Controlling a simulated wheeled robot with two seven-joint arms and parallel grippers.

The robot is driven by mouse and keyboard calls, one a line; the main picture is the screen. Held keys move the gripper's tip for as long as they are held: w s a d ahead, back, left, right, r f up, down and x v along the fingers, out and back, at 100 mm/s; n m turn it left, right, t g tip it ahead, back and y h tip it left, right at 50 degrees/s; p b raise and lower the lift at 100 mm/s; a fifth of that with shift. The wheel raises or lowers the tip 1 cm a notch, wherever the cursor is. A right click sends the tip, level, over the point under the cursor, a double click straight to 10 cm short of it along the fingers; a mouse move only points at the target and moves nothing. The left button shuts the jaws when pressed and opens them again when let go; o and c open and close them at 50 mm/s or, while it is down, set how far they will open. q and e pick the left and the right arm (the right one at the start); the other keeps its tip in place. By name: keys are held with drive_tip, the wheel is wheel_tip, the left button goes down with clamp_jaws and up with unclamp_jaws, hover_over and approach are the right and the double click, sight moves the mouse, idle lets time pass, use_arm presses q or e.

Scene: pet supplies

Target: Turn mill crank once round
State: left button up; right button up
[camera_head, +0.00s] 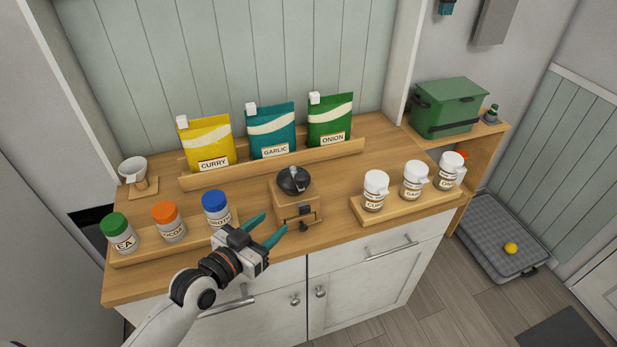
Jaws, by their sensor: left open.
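The mill (284,208) is a small wooden box with a black domed top (293,179). It stands near the front of the wooden counter, in the middle. A small dark part shows on its front edge, with a drawer-like front and dark knob below. I cannot clearly make out which dark part is the crank. My left gripper (275,222) has teal fingers spread apart and empty. It is at the mill's front left, with its fingertips pointing toward the mill's lower front. I cannot tell whether a finger touches it. My right gripper is not in view.
Jars with green, orange and blue lids (172,231) stand on a tray left of the mill. White-capped jars (413,186) stand on a tray to its right. Seed-like pouches (270,132) line a rack behind. A scoop cup (133,170) and green box (446,108) sit farther out.

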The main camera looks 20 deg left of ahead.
use_arm(q)
drive_tip(key=t, duration=0.2)
approach(297, 181)
drive_tip(key=shift+h, duration=0.3)
drive_tip(key=p+x, duration=0.2)
drive_tip(key=x, duration=0.8)
drive_tip(key=shift+w+a+f+p, duration=0.15)
drive_tip(key=shift+w+f+p, duration=0.1)
drive_tip(key=shift+p, duration=0.15)
drive_tip(key=shift+w+d, duration=0.2)
drive_tip(key=shift+w, duration=0.35)
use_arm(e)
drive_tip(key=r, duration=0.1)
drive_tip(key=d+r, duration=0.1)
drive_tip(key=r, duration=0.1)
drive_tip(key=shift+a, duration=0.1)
use_arm(q)
clamp_jaws()
